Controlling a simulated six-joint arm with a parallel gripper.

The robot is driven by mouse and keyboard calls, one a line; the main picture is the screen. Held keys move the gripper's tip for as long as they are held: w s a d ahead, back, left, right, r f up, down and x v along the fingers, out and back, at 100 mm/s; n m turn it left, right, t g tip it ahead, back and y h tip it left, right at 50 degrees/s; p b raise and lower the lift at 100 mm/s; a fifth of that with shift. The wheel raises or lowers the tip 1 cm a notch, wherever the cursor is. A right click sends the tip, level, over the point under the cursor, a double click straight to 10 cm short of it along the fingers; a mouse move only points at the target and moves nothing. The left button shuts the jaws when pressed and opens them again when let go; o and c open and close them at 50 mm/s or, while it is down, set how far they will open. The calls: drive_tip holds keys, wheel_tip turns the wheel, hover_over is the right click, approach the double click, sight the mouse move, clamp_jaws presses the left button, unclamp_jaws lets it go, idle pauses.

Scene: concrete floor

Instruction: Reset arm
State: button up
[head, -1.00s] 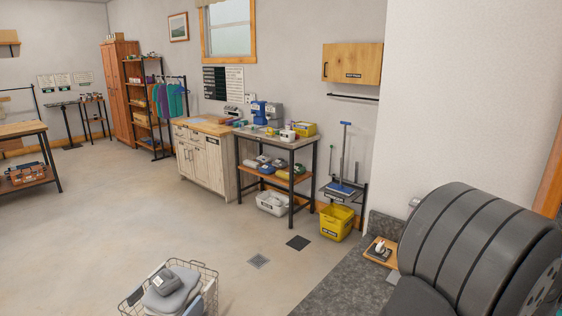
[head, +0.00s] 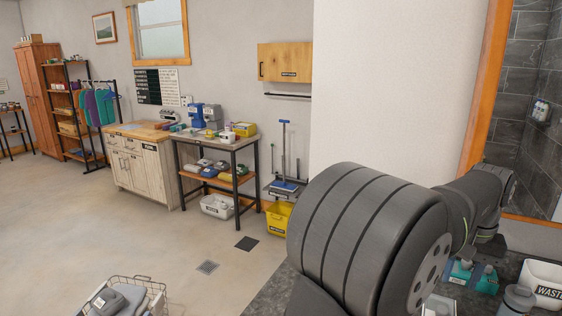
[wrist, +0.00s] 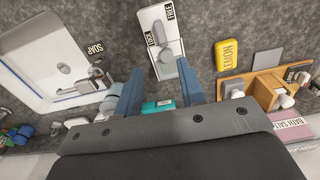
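My gripper (wrist: 159,88) shows in the wrist view with its two blue-grey fingers spread apart and nothing held between them. It hangs over a dark grey speckled counter. Beyond the fingertips is a white plate with a grey fixture (wrist: 166,45), labelled FREE. A small teal item (wrist: 158,106) shows between the fingers, near the gripper's base; I cannot tell its distance. In the head view my arm fills the lower right and reaches right; the gripper's fingers cannot be made out there.
The wrist view shows a white basin (wrist: 30,62) at left, a yellow LEMON item (wrist: 228,55) and a wooden organizer (wrist: 262,88) at right. In the head view, a white WASTE bin (head: 543,284) stands right of my arm. A wire basket (head: 125,296) stands on open floor.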

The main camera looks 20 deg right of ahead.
wheel_tip(320, 180, down, 15)
drive_tip(key=shift+r, duration=0.1)
drive_tip(key=n, duration=0.5)
drive_tip(key=shift+r+n, duration=0.1)
drive_tip(key=shift+n, duration=0.2)
wheel_tip(320, 180, up, 16)
drive_tip(key=shift+f, duration=0.2)
wheel_tip(320, 180, down, 15)
drive_tip(key=shift+f, duration=0.4)
drive_tip(key=shift+m, duration=1.1)
